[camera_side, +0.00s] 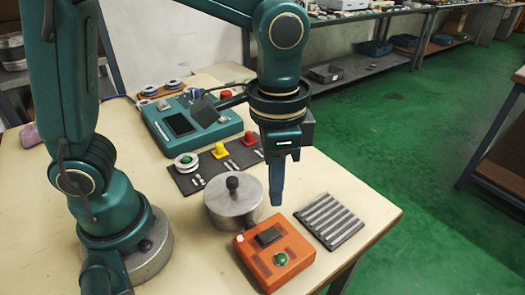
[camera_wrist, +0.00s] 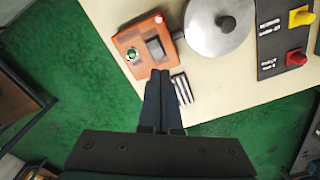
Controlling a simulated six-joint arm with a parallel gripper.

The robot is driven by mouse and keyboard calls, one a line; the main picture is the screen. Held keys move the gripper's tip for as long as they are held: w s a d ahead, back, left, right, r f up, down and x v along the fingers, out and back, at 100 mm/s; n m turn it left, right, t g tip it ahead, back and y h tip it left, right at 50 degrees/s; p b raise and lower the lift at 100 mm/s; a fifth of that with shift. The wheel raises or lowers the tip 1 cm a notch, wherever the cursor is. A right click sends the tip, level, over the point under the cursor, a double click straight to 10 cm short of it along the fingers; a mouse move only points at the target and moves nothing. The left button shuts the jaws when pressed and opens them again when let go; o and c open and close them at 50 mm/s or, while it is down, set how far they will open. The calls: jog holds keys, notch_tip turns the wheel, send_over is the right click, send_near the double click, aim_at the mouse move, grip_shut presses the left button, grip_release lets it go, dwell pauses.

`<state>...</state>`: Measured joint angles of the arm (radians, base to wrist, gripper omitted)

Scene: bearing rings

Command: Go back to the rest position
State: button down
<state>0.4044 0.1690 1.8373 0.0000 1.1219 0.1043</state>
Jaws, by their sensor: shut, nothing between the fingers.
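My gripper (camera_side: 277,203) is shut and empty. It points down above the table, and in the side view its tip appears between the round metal pot and the striped pad. In the wrist view the closed fingers (camera_wrist: 160,75) reach up to the lower edge of the orange box (camera_wrist: 136,46) and partly cover the striped pad (camera_wrist: 181,90). The height of the fingertips above the table is hard to tell.
The orange box (camera_side: 262,263) has a green button. A metal pot (camera_side: 226,208) with a black knob stands beside it. The striped pad (camera_side: 329,220) lies near the table's right edge. A dark mat (camera_side: 187,180) carries a ring, a yellow part and a red part. A teal device (camera_side: 208,128) stands behind.

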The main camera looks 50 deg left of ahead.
jog(key=s+a+r+n+t, duration=0.3)
jog(key=s+a+n+t, duration=0.2)
jog(key=a, duration=0.4)
jog(key=shift+s+a+r+n, duration=0.25)
jog(key=shift+r+n, duration=0.1)
jog(key=shift+n, duration=0.05)
